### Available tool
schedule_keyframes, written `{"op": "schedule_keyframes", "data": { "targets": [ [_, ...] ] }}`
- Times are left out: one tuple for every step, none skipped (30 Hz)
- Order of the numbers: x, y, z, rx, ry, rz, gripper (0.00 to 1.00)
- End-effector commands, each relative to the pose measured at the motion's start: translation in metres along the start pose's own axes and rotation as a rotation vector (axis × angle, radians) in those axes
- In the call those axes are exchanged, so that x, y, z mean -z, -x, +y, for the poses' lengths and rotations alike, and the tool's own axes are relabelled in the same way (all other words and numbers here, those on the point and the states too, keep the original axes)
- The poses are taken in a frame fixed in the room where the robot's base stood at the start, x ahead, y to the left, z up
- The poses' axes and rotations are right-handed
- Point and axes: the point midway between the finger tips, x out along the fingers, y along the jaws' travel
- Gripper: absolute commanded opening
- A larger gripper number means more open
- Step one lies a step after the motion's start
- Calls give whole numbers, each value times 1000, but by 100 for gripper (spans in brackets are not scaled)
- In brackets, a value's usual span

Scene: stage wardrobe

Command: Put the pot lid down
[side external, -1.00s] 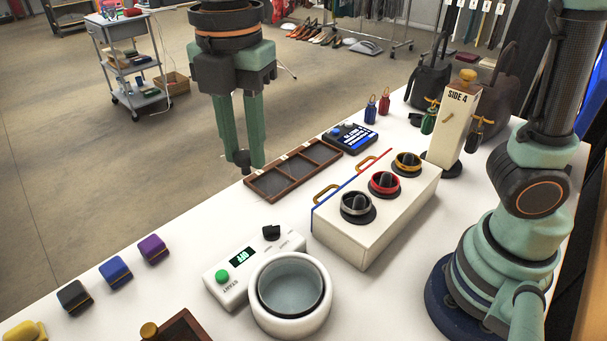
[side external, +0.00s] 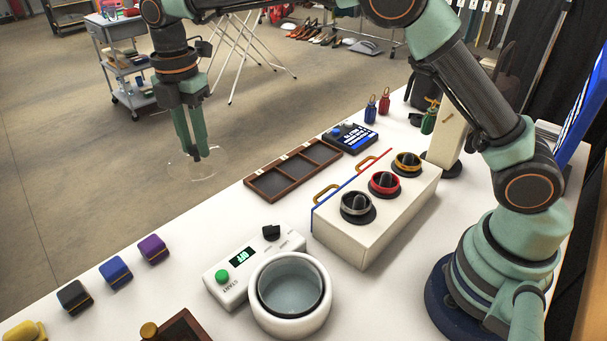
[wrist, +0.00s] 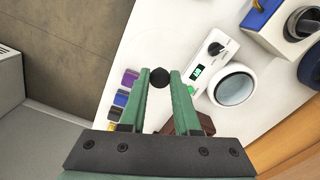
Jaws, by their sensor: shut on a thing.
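The pot lid (side external: 207,174) is a clear, faint glass disc with a dark knob, which also shows in the wrist view (wrist: 159,77). My gripper (side external: 197,155) is shut on the knob; the glass hangs below its fingertips. In the side view the lid appears against the floor, past the far edge of the white table. Its height is hard to judge. The open pot (side external: 291,288) sits in a round white warmer (side external: 262,318) at the table's front, well away from the lid. In the wrist view the fingers (wrist: 160,82) flank the knob.
The warmer's control box (side external: 237,272) adjoins it. An empty divided tray (side external: 262,187) lies at the far edge, beside a panel with several knobs (side external: 408,205). Purple (side external: 153,248), blue (side external: 115,272) and dark (side external: 74,296) blocks line the left edge. Bare table lies between blocks and tray.

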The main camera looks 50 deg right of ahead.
Motion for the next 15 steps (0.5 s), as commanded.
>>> {"op": "schedule_keyframes", "data": {
  "targets": [
    [0, -14, -1, 7, 0, 0, 0],
    [0, -22, -1, 6, 0, 0, 0],
    [0, -31, -2, 6, 0, 0, 0],
    [0, -38, -2, 6, 0, 0, 0],
    [0, -46, -1, 6, 0, 0, 0],
    [0, -56, -1, 6, 0, 0, 0],
    [0, -63, -2, 6, 0, 0, 0],
    [0, -71, -2, 6, 0, 0, 0],
    [0, -80, -1, 5, 0, 0, 0],
    [0, -87, -2, 6, 0, 0, 0],
    [0, -94, -2, 5, 0, 0, 0],
    [0, -102, -1, 5, 0, 0, 0],
    [0, -108, -1, 4, 0, 0, 0],
    [0, -113, -1, 4, 0, 0, 0],
    [1, -119, -1, 3, 0, 0, 0]
  ]
}}
